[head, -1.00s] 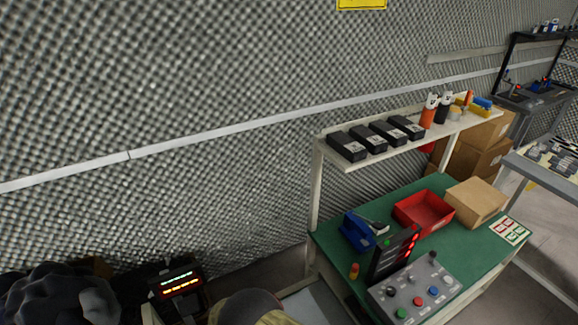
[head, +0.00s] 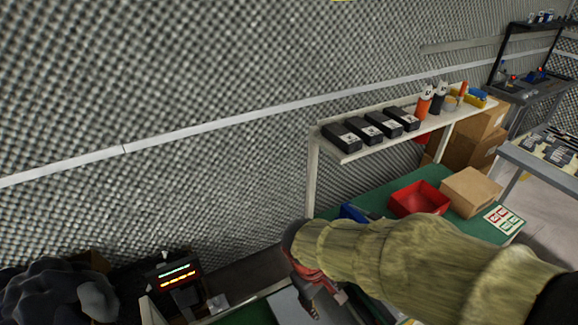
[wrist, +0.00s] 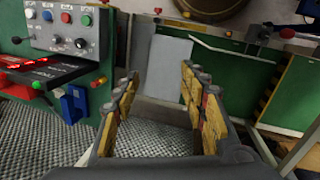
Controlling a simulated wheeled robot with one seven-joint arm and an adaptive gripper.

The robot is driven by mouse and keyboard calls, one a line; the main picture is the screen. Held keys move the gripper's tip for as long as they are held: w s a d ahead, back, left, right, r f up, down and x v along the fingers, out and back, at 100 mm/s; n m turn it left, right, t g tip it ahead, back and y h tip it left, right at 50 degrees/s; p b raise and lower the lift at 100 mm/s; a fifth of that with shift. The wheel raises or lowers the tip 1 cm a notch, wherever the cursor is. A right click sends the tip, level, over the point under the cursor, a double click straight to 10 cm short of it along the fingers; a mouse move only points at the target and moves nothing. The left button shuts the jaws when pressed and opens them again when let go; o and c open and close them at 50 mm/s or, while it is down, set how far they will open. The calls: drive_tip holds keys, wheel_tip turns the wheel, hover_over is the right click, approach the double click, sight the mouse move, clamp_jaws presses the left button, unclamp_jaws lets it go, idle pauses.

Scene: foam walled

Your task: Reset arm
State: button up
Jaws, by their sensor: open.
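My arm, in a tan cloth sleeve (head: 400,262), reaches across the head view from the lower right. My gripper (head: 328,302) is at its left end, in front of the green workbench, with its fingers pointing down. In the wrist view my gripper (wrist: 160,78) is open, with yellow-padded fingers apart. Nothing is held between them. A pale grey panel (wrist: 168,66) shows beyond the fingertips. My sleeve hides much of the bench, including the control box, in the head view.
The green bench (head: 375,188) carries a red bin (head: 418,199) and a cardboard box (head: 470,191). A shelf (head: 345,152) above holds several black boxes. The wrist view shows a control box (wrist: 62,35) and a blue object (wrist: 74,104) at left. A display (head: 175,275) stands lower left.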

drive_tip(key=s+d+r+m+t, duration=0.1)
drive_tip(key=s+d+r+m, duration=0.1)
drive_tip(key=r, duration=0.4)
drive_tip(key=s+d+r+m+t+y, duration=0.1)
drive_tip(key=s+d+r+m+t, duration=0.1)
drive_tip(key=d+r, duration=0.3)
drive_tip(key=s+d+r+m+t+y, duration=0.1)
drive_tip(key=s+d+r+m, duration=0.3)
drive_tip(key=r, duration=0.3)
drive_tip(key=shift+r+t, duration=0.2)
drive_tip(key=shift+t, duration=0.2)
drive_tip(key=shift+c, duration=0.2)
drive_tip(key=shift+s, duration=0.1)
drive_tip(key=shift+c, duration=0.6)
